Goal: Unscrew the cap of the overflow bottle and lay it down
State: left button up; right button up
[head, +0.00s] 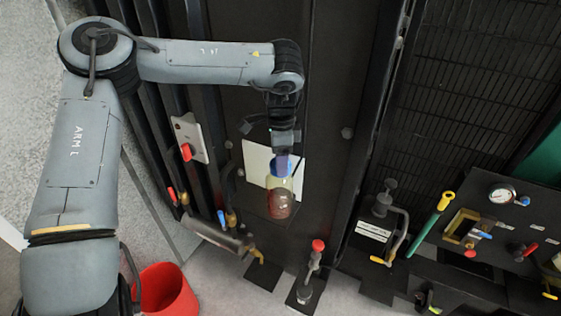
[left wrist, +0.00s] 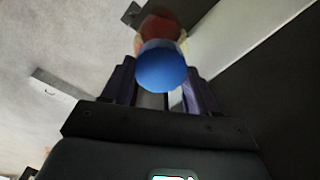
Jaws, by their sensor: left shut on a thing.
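The overflow bottle (head: 281,200) is a clear bottle with reddish-brown liquid in its lower part. It stands upright against the dark panel in the middle of the head view. Its blue cap (head: 279,170) is at the top, and it fills the middle of the left wrist view (left wrist: 162,66) with the bottle blurred behind it. My left gripper (head: 283,162) comes down from above and is shut on the cap, with one finger on each side. Whether the cap is still threaded on the bottle I cannot tell. My right gripper is not in view.
A white sheet (head: 257,160) is behind the bottle. A red bucket (head: 166,291) stands on the floor at lower left. A red-topped valve (head: 318,246) stands just right of the bottle. A gauge (head: 502,193) and coloured handles crowd the right side.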

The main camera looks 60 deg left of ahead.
pick_arm(q)
jog(key=shift+r+p, duration=1.8)
jog(key=shift+r, duration=0.5)
jog(key=shift+s+a, duration=0.1)
jog(key=shift+s, duration=0.05)
